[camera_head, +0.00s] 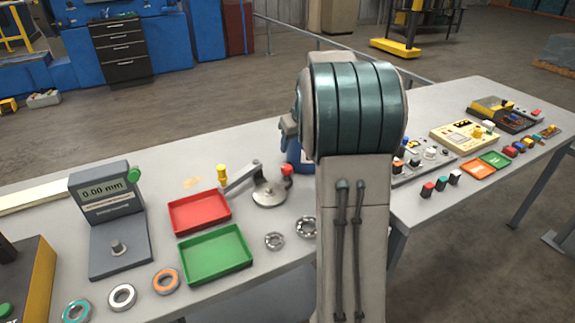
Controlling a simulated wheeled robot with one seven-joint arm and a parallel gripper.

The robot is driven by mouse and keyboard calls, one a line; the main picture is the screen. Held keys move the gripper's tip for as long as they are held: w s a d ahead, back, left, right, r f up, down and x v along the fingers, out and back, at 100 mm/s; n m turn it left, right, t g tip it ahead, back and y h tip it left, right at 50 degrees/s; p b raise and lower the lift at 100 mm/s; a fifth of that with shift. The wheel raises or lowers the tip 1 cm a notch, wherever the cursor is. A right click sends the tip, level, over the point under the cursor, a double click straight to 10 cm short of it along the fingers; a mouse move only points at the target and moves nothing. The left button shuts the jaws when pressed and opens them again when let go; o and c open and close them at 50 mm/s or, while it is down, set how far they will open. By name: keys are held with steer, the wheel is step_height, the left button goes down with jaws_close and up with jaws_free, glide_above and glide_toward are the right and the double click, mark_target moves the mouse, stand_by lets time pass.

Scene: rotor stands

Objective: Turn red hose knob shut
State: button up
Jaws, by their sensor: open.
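A small red knob (287,169) shows on the bench just left of my arm, by a round grey metal base (269,195) with a lever. I cannot tell whether this is the hose knob or how far it is turned; no hose is clear. A blue object (297,153) behind it is mostly hidden by my arm. My arm stands large in the middle of the head view and covers part of the bench. My gripper cannot be made out; it is hidden behind the arm or out of view.
On the grey bench (163,182) stand a gauge reading 0.00 mm (108,210), a red tray (200,211), a green tray (215,255) and several rings. The right bench (435,205) holds control panels (465,135), small coloured blocks and orange and green trays.

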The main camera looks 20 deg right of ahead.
mark_target(287, 168)
steer(key=p+x, duration=0.1)
steer(key=x, duration=1.1)
steer(key=shift+a, duration=0.15)
steer(key=c, duration=1)
